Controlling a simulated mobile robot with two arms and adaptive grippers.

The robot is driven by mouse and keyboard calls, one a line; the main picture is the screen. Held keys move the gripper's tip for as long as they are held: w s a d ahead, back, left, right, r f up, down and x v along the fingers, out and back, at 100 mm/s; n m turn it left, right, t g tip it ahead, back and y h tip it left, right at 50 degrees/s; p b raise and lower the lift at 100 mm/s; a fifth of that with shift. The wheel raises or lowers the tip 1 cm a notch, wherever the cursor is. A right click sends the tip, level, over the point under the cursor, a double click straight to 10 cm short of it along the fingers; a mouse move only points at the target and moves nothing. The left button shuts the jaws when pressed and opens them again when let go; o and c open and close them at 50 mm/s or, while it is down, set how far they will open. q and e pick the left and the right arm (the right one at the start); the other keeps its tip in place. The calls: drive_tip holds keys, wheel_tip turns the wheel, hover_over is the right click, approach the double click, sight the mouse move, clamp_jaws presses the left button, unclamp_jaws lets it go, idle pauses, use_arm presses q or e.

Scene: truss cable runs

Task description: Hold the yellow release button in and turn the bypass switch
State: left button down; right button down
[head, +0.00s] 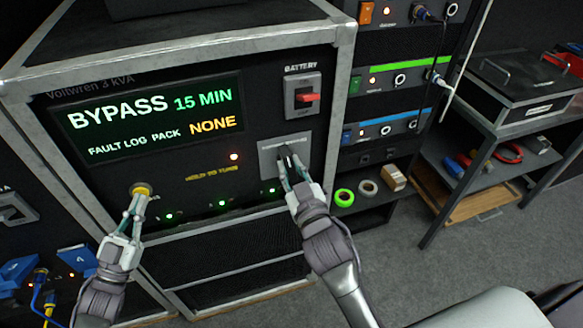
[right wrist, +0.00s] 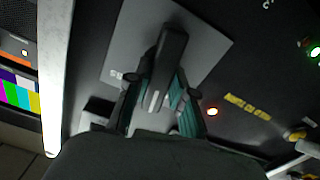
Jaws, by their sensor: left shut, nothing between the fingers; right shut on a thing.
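The yellow release button (head: 141,189) is on the lower left of the black panel. My left gripper (head: 136,203) is shut and empty, its tips at the button; I cannot tell how far in the button is. The bypass switch (head: 287,151) is a black handle on a grey plate (head: 268,163) at the panel's lower right. My right gripper (head: 291,176) is shut on this handle. In the right wrist view the switch handle (right wrist: 172,50) stands between the teal fingers of my right gripper (right wrist: 160,105), with its far end sticking out beyond them.
The display (head: 150,118) reads BYPASS 15 MIN and PACK NONE. A battery switch (head: 303,95) with a red lever sits above the bypass plate. An orange lamp (head: 234,156) glows between my grippers. Tape rolls (head: 368,187) lie on a shelf to the right.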

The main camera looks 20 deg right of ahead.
drive_tip(key=n, duration=0.6)
drive_tip(key=shift+a+n, duration=0.1)
drive_tip(key=shift+n, duration=0.2)
idle(0.5)
drive_tip(key=c, duration=1)
unclamp_jaws()
drive_tip(key=s, duration=1.2)
use_arm(q)
drive_tip(key=shift+s+p, duration=0.45)
drive_tip(key=shift+s, duration=0.45)
use_arm(e)
drive_tip(key=shift+r, duration=0.4)
